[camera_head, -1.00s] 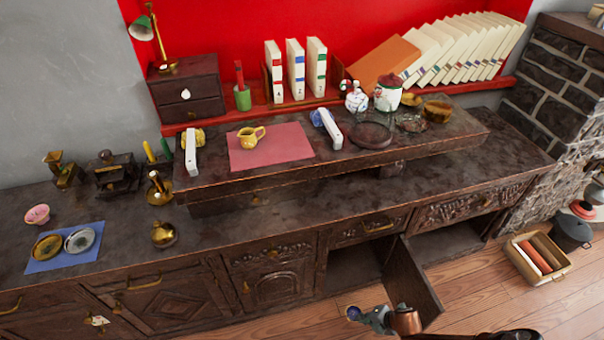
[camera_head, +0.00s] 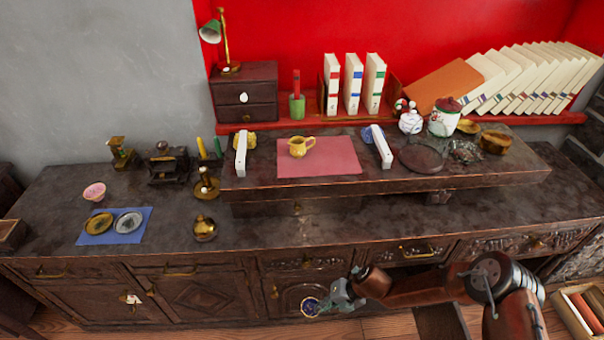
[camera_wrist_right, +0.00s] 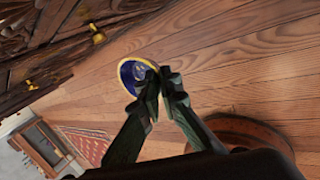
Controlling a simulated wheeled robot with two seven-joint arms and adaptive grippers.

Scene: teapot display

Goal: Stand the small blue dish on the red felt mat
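The small blue dish (camera_head: 311,307) is at the tips of my right gripper (camera_head: 334,300), in front of the cabinet doors and below the counter top. In the right wrist view the dish (camera_wrist_right: 134,72) is blue with a yellowish rim, tilted, and the fingers (camera_wrist_right: 160,84) are closed on its edge, with wooden floor behind. The red felt mat (camera_head: 345,160) lies flat on the raised shelf. My left gripper is not in view.
White blocks stand left (camera_head: 241,154) and right (camera_head: 382,150) of the mat. A dark round tray (camera_head: 422,168) and a lidded jar (camera_head: 445,116) are farther right. A blue mat (camera_head: 100,238) holds two small plates. The counter front below the shelf is clear.

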